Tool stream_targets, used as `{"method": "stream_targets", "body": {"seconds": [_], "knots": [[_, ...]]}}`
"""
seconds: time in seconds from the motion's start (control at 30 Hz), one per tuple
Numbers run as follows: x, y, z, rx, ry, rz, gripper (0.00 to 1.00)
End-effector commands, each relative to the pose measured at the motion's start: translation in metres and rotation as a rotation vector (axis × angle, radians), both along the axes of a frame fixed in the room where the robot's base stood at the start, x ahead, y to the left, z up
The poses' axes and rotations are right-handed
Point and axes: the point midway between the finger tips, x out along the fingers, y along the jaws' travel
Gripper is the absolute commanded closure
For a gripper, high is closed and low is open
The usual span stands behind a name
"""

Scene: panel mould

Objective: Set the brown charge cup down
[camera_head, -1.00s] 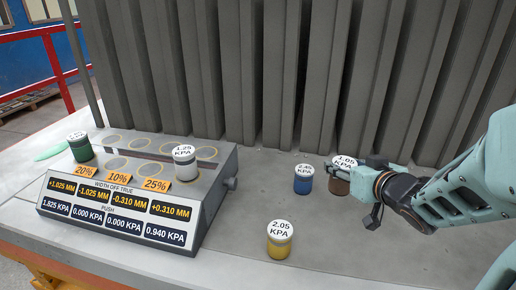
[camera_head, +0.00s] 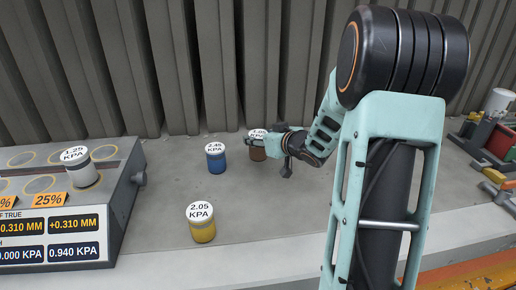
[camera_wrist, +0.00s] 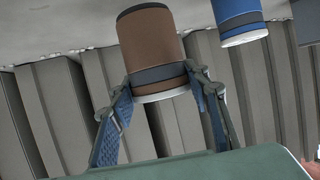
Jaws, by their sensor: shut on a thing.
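The brown charge cup (camera_head: 257,154) has a white top with a partly covered label. It is in the head view, just right of the blue cup (camera_head: 216,160), near the ribbed wall. My gripper (camera_head: 268,143) reaches it from the right and is shut on it. In the wrist view, the brown cup (camera_wrist: 152,45) fills the space between the two fingers of my gripper (camera_wrist: 160,80), which press its sides near the dark band and white top. The cup looks upright, at or very near the table; I cannot tell whether its base touches.
A yellow cup (camera_head: 201,228) marked 2.05 KPA stands in front. At left is the panel box (camera_head: 118,200) with a white cup (camera_head: 80,168) on it. The ribbed wall (camera_head: 205,70) is close behind. Red and green equipment (camera_head: 490,135) is at far right. Table between is clear.

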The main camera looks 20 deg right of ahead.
Motion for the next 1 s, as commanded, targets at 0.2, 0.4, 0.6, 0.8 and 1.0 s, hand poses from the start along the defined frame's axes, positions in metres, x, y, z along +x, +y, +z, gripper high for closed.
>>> {"method": "stream_targets", "body": {"seconds": [0.2, 0.4, 0.6, 0.8, 1.0], "knots": [[0.007, -0.003, -0.027, 0.003, 0.001, 0.001, 0.94], [0.007, -0.003, -0.038, 0.000, -0.003, 0.000, 0.94], [0.007, -0.003, -0.038, 0.000, -0.003, 0.000, 0.94], [0.006, -0.003, -0.042, 0.000, 0.000, 0.000, 0.46], [0.006, -0.003, -0.042, 0.000, 0.000, 0.000, 0.39]]}}
